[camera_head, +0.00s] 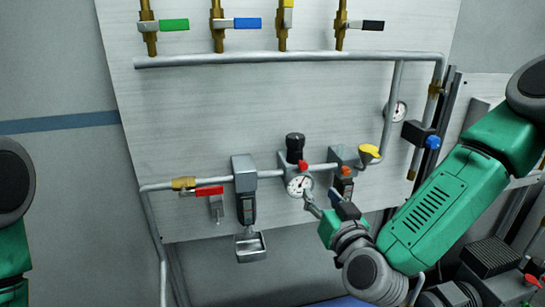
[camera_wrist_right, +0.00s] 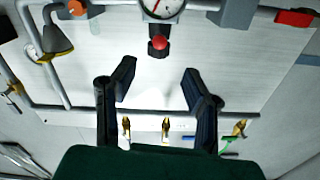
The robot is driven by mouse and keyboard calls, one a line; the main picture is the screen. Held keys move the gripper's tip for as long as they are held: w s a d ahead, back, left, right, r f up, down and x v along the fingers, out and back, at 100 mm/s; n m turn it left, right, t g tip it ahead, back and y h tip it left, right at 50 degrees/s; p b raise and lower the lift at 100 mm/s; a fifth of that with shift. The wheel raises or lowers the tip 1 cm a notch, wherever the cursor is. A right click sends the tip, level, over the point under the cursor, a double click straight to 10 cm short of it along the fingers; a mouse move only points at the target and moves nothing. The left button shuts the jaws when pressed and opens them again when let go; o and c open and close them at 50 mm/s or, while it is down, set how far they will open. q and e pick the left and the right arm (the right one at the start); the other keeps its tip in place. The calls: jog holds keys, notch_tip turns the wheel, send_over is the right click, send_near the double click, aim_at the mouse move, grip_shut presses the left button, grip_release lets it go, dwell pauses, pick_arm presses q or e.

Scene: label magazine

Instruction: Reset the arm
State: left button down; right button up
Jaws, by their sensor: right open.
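My right arm (camera_head: 435,210) is green and comes in from the right in the head view. Its gripper (camera_head: 326,203) is in front of the panel, just below and right of a round white gauge (camera_head: 299,185). In the right wrist view the gripper (camera_wrist_right: 160,82) shows two dark fingers spread apart with nothing between them. The view there is upside down, with the gauge (camera_wrist_right: 160,6) and a red knob (camera_wrist_right: 159,42) beyond the fingertips. I cannot tell whether the gripper touches anything. Of my left arm only part shows at the left edge; its gripper is not in view.
A pale panel (camera_head: 200,110) carries pipes, a red-handled valve (camera_head: 209,191), a yellow-handled valve (camera_head: 369,151) and a blue-knobbed valve (camera_head: 432,142). Colored lever valves, including a green one (camera_head: 174,24), line the top. Dark equipment (camera_head: 490,257) stands lower right. The panel's middle is clear.

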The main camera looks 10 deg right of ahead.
jog(key=s+a+f+n+g+y+b, duration=0.1)
jog(key=s+f+g+b, duration=0.15)
jog(key=s+f, duration=0.45)
jog(key=s+f+n+g+y+b, duration=0.1)
jog(key=s+f+g, duration=0.25)
jog(key=f, duration=0.75)
jog(key=s+a+f+n+g+b, duration=0.15)
jog(key=s+f+g, duration=0.3)
jog(key=f, duration=0.55)
jog(key=s+d+f+g+h+b, duration=0.1)
jog(key=s+d+f+g+b, duration=0.1)
jog(key=s+d+f, duration=0.3)
jog(key=s+d+f+m+g+h+b, duration=0.1)
jog(key=s+d+f+g, duration=0.4)
jog(key=s, duration=0.8)
jog(key=shift+s+d+f+h+b, duration=0.2)
jog(key=shift+d+f+h+b, duration=0.1)
jog(key=shift+f+b, duration=0.15)
